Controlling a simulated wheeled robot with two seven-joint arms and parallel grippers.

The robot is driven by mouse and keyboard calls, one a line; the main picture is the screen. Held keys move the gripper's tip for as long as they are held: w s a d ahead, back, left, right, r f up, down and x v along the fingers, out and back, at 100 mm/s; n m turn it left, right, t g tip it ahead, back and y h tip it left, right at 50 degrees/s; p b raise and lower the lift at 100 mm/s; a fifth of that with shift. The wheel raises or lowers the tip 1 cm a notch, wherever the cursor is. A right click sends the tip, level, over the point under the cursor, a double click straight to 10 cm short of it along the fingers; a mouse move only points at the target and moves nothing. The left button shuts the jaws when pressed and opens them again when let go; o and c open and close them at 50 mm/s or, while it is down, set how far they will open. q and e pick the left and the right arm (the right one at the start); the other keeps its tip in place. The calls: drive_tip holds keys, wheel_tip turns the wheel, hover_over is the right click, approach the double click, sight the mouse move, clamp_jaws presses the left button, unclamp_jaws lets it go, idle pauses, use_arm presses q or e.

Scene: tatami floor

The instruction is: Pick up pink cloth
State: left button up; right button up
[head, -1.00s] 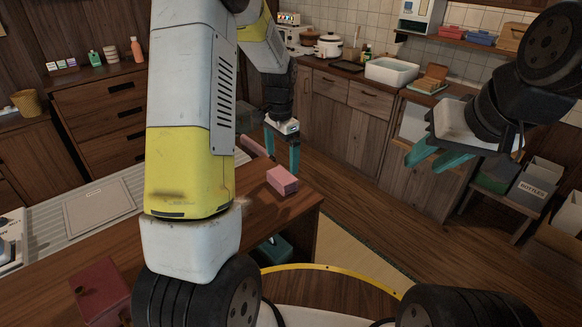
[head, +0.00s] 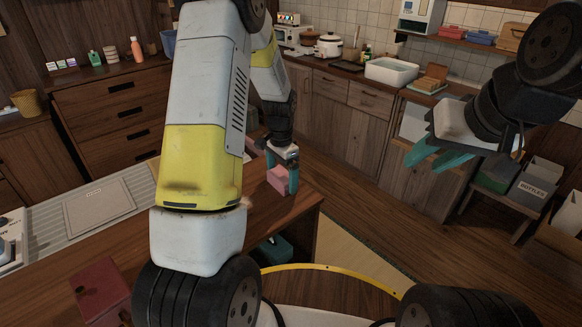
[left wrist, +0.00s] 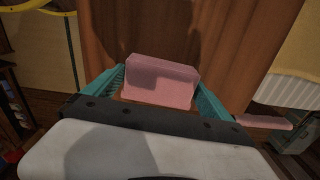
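A pink block-shaped item (head: 279,181), which looks like the folded pink cloth, lies near the right end of the wooden counter (head: 255,222). My left gripper (head: 282,176) is down over it, with one teal finger on each side. In the left wrist view the pink cloth (left wrist: 160,82) sits between the open fingers; whether they touch it I cannot tell. My right gripper (head: 435,157) is open and empty, raised in the air at the right.
A second, flat pink thing (left wrist: 264,121) lies beside the left gripper in the wrist view. A dark red box (head: 102,290) stands at the counter's near left. A grey board (head: 98,207) lies further left. Open floor (head: 395,225) is right of the counter.

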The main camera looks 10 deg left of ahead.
sight(281, 176)
use_arm(q)
drive_tip(key=c, duration=0.3)
drive_tip(key=shift+r, duration=0.9)
drive_tip(key=shift+s+r, duration=0.15)
drive_tip(key=shift+r, duration=0.35)
drive_tip(key=shift+s+r, duration=0.15)
drive_tip(key=shift+r, duration=0.35)
drive_tip(key=s, duration=1)
drive_tip(key=s+r, duration=0.1)
drive_tip(key=s, duration=0.4)
drive_tip(key=shift+s+a+r, duration=0.1)
drive_tip(key=shift+s+a, duration=0.1)
drive_tip(key=shift+a, duration=0.1)
